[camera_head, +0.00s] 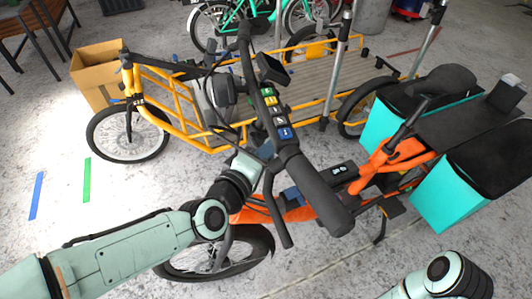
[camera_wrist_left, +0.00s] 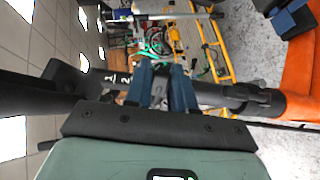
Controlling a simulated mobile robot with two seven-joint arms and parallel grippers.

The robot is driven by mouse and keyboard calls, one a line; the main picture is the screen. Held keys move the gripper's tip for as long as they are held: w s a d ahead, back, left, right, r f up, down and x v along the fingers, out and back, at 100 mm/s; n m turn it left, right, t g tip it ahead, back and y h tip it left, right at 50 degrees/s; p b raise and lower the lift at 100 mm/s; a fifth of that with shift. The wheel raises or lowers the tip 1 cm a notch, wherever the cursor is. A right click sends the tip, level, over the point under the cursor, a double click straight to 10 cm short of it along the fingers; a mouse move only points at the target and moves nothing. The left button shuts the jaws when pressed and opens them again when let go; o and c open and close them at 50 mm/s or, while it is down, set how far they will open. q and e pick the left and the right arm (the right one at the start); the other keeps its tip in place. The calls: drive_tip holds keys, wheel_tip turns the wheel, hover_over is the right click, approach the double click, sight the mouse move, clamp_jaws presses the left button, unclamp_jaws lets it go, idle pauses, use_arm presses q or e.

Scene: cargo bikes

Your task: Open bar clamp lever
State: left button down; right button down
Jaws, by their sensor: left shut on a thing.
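The orange cargo bike (camera_head: 300,212) stands in front of me, its black handlebar (camera_head: 310,180) running toward me. My left gripper (camera_head: 268,150) reaches in from the left to the handlebar stem, below the bar. In the left wrist view, its two blue fingers (camera_wrist_left: 162,76) are close together at the dark stem tube (camera_wrist_left: 215,94), which has a collar. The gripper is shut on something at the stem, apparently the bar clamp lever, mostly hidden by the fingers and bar. Part of my right arm shows at the bottom right; its gripper is out of view.
A yellow cargo bike (camera_head: 180,105) stands behind, with a cardboard box (camera_head: 92,78) at its left. Teal panniers (camera_head: 440,200) hang at the right. A brake lever (camera_head: 275,215) and cables are close to my left gripper.

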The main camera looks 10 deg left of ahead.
drive_tip(key=shift+s, duration=0.1)
idle(0.3)
use_arm(q)
drive_tip(key=c, duration=1)
unclamp_jaws()
drive_tip(key=shift+c, duration=0.2)
drive_tip(key=p+v, duration=0.2)
drive_tip(key=v, duration=1.1)
drive_tip(key=shift+s, duration=0.2)
use_arm(e)
drive_tip(key=shift+g+y, duration=0.3)
drive_tip(key=shift+g, duration=0.3)
drive_tip(key=shift+s+a+r, duration=0.45)
drive_tip(key=shift+s+r, duration=0.25)
drive_tip(key=shift+s, duration=0.15)
drive_tip(key=shift+s+a+r, duration=0.4)
drive_tip(key=shift+s+r, duration=0.25)
drive_tip(key=shift+s, duration=0.15)
use_arm(q)
drive_tip(key=shift+a+r, duration=0.1)
drive_tip(key=shift+a, duration=0.05)
drive_tip(key=shift+c, duration=0.3)
